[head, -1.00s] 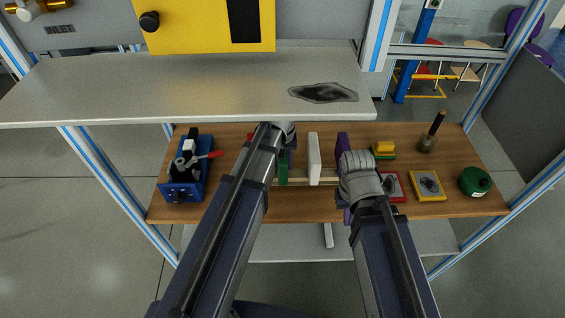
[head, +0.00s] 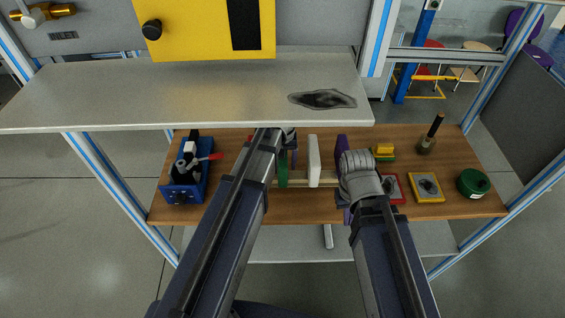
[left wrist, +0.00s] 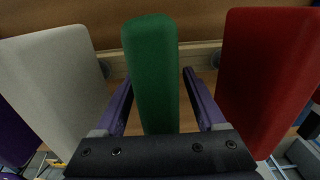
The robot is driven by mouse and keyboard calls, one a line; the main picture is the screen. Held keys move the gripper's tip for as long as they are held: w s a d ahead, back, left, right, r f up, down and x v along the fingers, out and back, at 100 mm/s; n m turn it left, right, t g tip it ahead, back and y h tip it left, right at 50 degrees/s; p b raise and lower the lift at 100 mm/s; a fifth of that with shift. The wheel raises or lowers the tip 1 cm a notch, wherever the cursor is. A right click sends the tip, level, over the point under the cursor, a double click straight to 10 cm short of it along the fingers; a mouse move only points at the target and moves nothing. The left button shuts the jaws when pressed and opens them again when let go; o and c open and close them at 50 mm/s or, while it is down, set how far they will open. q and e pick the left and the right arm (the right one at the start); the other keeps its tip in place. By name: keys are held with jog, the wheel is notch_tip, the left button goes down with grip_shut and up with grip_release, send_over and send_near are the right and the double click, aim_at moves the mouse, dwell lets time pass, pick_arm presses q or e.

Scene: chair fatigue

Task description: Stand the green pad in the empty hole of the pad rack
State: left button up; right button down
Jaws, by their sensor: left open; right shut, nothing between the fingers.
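The green pad (head: 283,170) is upright at the pale wooden pad rack (head: 300,183), between the white pad (head: 314,162) and a mostly hidden red pad. In the left wrist view the green pad (left wrist: 152,75) stands between the two spread fingers of my left gripper (left wrist: 158,90), with a gap on each side. The white pad (left wrist: 55,85) and red pad (left wrist: 265,80) flank it. I cannot see its seating in the hole. The purple pad (head: 341,146) stands right of the white one. My right gripper (head: 347,214) is shut and empty at the rack's front right, partly hidden by its wrist.
A blue fixture (head: 185,180) stands at the bench's left. Red and yellow framed plates (head: 427,187), a green round container (head: 473,184), yellow-green blocks (head: 384,152) and a brush-like tool (head: 429,137) are at the right. A grey shelf (head: 200,95) overhangs the bench's back.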

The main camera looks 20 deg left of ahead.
aim_at(282, 166)
pick_arm(q)
notch_tip(282, 166, up, 7)
jog(key=p, duration=0.5)
jog(key=shift+f+p, duration=0.2)
jog(key=shift+p, duration=0.2)
pick_arm(e)
notch_tip(282, 166, up, 7)
jog(key=shift+f, duration=0.2)
pick_arm(q)
jog(key=shift+f, duration=0.1)
pick_arm(e)
jog(key=shift+f, duration=0.1)
